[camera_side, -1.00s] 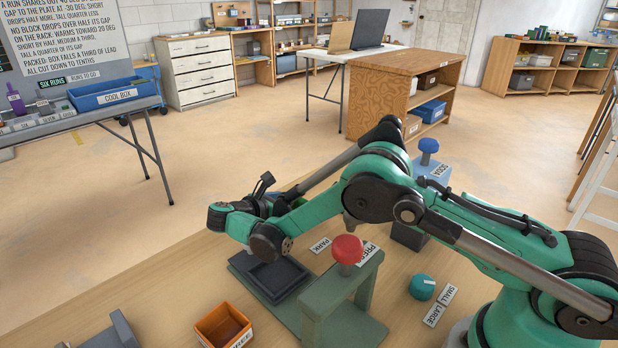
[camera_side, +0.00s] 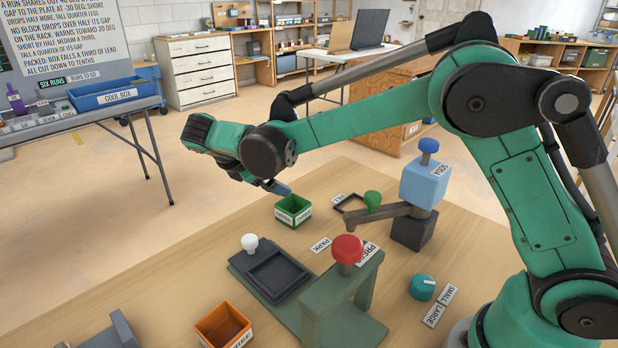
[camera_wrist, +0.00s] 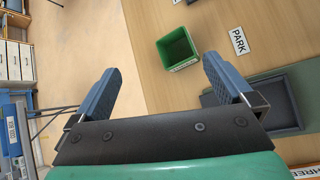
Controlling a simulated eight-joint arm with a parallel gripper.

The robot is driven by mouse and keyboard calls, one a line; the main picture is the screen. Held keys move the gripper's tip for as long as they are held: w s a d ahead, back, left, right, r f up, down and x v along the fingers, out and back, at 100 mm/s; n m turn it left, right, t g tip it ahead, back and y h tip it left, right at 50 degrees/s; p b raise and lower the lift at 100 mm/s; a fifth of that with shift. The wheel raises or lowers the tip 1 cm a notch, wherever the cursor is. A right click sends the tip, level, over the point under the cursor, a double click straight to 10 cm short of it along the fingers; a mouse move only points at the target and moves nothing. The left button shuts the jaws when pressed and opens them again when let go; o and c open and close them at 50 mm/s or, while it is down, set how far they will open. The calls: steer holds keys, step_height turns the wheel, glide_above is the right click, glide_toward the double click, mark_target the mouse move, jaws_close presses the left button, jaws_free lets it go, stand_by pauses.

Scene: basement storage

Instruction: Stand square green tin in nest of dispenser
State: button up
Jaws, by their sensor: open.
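The square green tin (camera_side: 293,211) stands upright and open-topped on the table, with white labels on its sides. It also shows in the wrist view (camera_wrist: 178,48). The dispenser (camera_side: 425,184) is a blue block marked SODA on a dark base.
A green press (camera_side: 340,290) with a red knob stands in front, beside a dark square tray (camera_side: 272,273) with a white knob. An orange tin (camera_side: 223,326), a teal dial (camera_side: 423,287) and a PARK label (camera_side: 320,245) are nearby. The table left of the green tin is clear.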

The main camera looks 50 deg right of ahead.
steer(key=s+d+r+m+t+y, duration=0.1)
steer(key=s+m+t+y, duration=0.4)
steer(key=s+m+y, duration=0.4)
steer(key=s+m, duration=0.5)
steer(key=s, duration=0.1)
steer(key=shift+s+d+m, duration=0.35)
steer(key=shift+d+m, duration=0.05)
steer(key=shift+r, duration=0.15)
steer(key=g, duration=0.2)
glide_toward(293, 205)
steer(key=shift+s+a+f+n, duration=0.15)
steer(key=shift+a+f+n, duration=0.05)
steer(key=shift+a, duration=0.4)
steer(key=shift+s+a+f+n, duration=0.2)
steer(key=shift+a+f, duration=0.05)
steer(key=shift+a, duration=0.3)
steer(key=shift+x, duration=2.9)
steer(key=shift+s, duration=0.1)
